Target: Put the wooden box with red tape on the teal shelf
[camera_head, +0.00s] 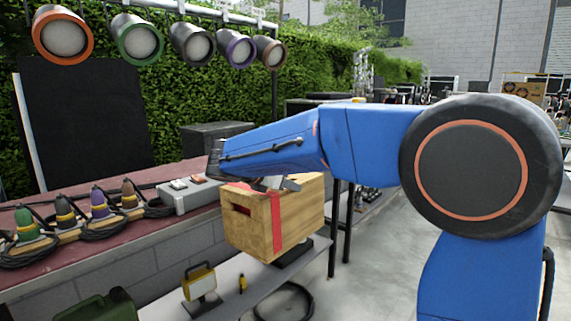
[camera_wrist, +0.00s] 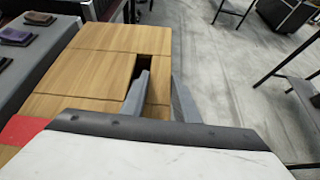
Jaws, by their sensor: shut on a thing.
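The wooden box (camera_head: 252,234) has a vertical strip of red tape and a dark slot in its side. My gripper (camera_head: 284,184) is over its top in the head view, mostly hidden by my blue arm. In the wrist view my gripper (camera_wrist: 160,98) has one finger in the opening of the box top and one outside, shut on the wall of the wooden box (camera_wrist: 103,68). Red tape shows at the left edge there. The box looks level; I cannot tell whether its base touches anything. I see no clearly teal shelf.
A maroon-topped counter (camera_head: 110,243) at left carries coloured plugs with cables and a grey switch box (camera_head: 190,192). A grey lower shelf (camera_head: 230,292) holds a yellow work light (camera_head: 199,281). Black posts stand right of the box. Grey floor is open beyond.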

